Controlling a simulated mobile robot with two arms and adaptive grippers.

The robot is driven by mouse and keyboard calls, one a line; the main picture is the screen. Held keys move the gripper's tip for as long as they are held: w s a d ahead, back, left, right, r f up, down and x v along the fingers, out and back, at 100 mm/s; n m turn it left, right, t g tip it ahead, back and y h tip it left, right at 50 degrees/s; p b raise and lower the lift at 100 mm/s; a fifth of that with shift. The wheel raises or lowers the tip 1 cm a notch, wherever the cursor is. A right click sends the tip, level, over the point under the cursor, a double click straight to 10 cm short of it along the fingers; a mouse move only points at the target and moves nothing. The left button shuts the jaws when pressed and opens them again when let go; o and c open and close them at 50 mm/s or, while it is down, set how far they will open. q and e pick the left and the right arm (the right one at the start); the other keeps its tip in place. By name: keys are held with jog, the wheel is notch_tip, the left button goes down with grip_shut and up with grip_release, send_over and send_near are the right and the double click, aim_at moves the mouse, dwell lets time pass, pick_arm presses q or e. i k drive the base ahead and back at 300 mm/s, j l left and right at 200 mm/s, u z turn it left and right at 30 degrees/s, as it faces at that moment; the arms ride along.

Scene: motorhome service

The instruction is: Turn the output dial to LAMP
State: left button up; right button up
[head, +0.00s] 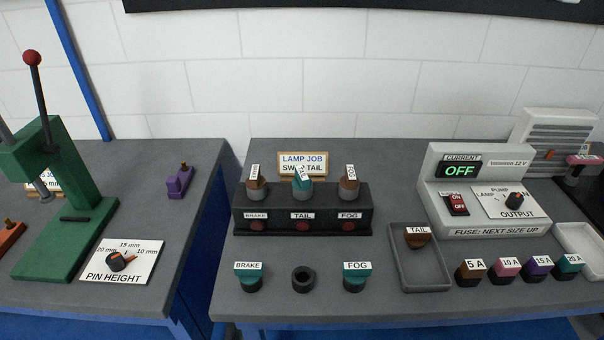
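The output dial (514,201) is a dark knob on a white plate marked OUTPUT (516,214), on the front of the light grey power unit (436,190) at the right. LAMP is printed at the plate's left and PUMP at the top. The right label is mostly hidden by the knob, with only an N showing. An orange mark on the knob seems to point up and right, away from LAMP. The display (460,171) reads OFF in green, and a red rocker switch (458,204) sits below it. Neither gripper is in view.
A black socket block (302,195) with several bulbs stands at centre. A grey tray (420,283) holds a TAIL bulb (417,240). Several fuses, including 5 A (470,272), stand before the unit. A green press (62,235) is on the left bench, across a gap.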

aim_at(515, 200)
jog(key=z, duration=1.35)
